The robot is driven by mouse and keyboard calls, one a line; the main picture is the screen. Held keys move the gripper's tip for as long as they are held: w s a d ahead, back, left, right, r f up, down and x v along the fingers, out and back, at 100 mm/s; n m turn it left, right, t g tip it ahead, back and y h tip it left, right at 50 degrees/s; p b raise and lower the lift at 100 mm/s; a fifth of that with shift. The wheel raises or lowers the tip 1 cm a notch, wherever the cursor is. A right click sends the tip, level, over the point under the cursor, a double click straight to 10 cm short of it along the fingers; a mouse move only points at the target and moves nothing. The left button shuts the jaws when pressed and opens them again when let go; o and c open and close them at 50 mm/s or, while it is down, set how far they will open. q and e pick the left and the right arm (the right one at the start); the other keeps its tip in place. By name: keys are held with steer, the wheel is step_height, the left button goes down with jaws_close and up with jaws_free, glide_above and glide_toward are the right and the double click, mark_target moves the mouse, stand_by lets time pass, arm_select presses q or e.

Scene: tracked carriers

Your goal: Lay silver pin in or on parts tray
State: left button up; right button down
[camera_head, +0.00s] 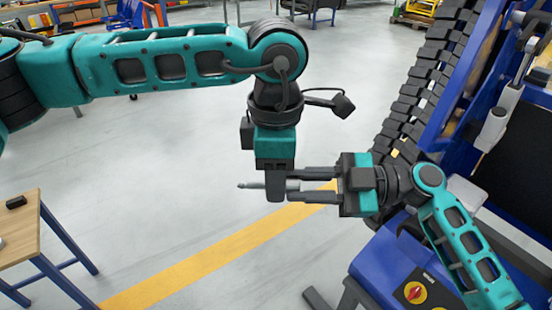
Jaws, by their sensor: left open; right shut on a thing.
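The silver pin (252,185) is held level in mid-air near the centre, its thin end pointing left. My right gripper (291,185) reaches in from the right and is shut on the pin's right part. My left gripper (276,197) points straight down at the same spot and is open. Its near finger crosses in front of the pin and hides the pin's middle and where the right fingertips meet it. I cannot tell whether the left fingers touch the pin. I cannot make out the parts tray in this view.
A wooden-topped table (18,232) with blue legs stands at the lower left, with a small black object (16,202) on it. A blue tracked machine (385,270) with a red switch fills the right side. Open grey floor with a yellow stripe (225,250) lies below the grippers.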

arm_select(q)
steer(key=c, duration=0.7)
jaws_close()
arm_select(e)
steer(key=c, duration=0.8)
jaws_free()
steer(key=shift+d, duration=0.1)
